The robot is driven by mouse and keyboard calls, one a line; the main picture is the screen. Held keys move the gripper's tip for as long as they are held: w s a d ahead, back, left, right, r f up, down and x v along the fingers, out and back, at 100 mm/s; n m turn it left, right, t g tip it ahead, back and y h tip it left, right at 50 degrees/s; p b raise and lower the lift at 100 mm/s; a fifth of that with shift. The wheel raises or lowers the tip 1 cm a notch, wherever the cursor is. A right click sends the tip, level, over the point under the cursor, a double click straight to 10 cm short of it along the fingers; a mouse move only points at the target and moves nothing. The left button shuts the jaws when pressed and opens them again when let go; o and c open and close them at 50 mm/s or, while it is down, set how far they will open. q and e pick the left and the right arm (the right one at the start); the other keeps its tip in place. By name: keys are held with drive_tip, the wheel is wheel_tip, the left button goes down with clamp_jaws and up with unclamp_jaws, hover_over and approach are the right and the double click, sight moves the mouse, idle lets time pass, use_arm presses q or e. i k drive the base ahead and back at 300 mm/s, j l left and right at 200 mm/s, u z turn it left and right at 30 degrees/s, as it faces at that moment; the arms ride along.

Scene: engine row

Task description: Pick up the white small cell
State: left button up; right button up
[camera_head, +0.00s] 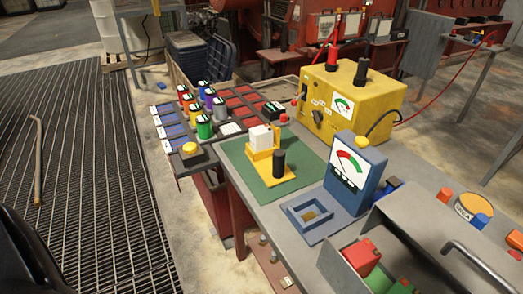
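Several small coloured cells stand in a group on the rack at the left end of the bench, among them a green cell (204,128), an orange cell (188,103) and a pale grey-white cell (219,112). The pale one stands upright at the right of the group, and I cannot tell for sure that it is the white small cell. A white block (261,138) sits on a yellow stand (265,168) with a black cylinder (279,164), on a green mat (247,176). Neither gripper is in view.
A yellow meter box (345,98) with red and black terminals stands behind the mat. A blue meter (352,175) and a blue square tray (312,214) are to the right. A grey bin (340,268) with coloured parts is at the front right. Floor grating (90,170) lies left.

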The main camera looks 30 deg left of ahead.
sight(260, 137)
drive_tip(key=i+j+z, duration=0.15)
drive_tip(key=j+z, duration=0.15)
drive_tip(key=j, duration=0.4)
drive_tip(key=j+z, duration=0.3)
drive_tip(key=j, duration=0.45)
